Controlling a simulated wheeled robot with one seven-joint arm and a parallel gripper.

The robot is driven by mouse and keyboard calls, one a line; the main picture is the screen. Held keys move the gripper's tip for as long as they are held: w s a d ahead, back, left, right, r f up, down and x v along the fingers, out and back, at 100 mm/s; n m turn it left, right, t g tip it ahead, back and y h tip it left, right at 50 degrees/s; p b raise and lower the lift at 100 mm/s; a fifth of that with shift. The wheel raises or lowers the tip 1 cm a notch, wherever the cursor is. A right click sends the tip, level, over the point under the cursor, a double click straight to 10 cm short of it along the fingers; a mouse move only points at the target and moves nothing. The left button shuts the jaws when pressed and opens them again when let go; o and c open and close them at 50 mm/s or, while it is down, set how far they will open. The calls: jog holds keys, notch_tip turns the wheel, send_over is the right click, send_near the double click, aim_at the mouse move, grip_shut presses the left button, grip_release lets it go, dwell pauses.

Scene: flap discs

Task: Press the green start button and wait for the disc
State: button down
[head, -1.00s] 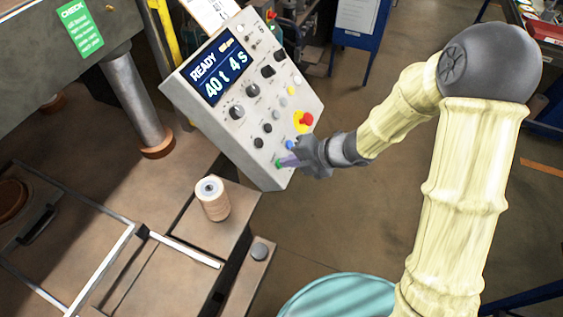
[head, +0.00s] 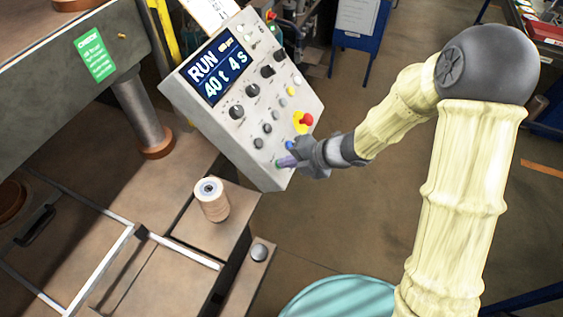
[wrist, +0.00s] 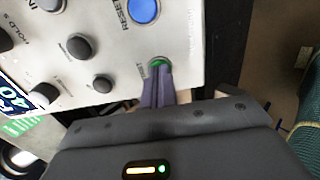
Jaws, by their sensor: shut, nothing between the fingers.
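The grey control panel (head: 205,120) has a display (head: 216,67) that reads "RUN 40 t 4 s". The green start button (wrist: 158,63) is at the panel's lower corner, mostly covered by my fingertips. In the wrist view the closed fingers (wrist: 158,85) meet the button's edge. The press's upper block (head: 90,70) with a green "CHECK" label hangs over the bed at the left. I cannot make out a finished disc.
A blue reset button (wrist: 143,10) sits close beside the green one. A red emergency stop (head: 306,120) on yellow is above my gripper. A tan ring stack (head: 212,205) stands on the bench corner.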

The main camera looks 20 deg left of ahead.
jog(key=shift+r, duration=0.1)
jog(key=shift+d+r+p, duration=0.35)
jog(key=shift+d+p, duration=0.05)
jog(key=shift+p, duration=0.05)
jog(key=p+v, duration=0.4)
jog(key=v, duration=0.2)
jog(key=shift+d+r, duration=0.2)
jog(key=shift+d, duration=0.15)
dwell(0.7)
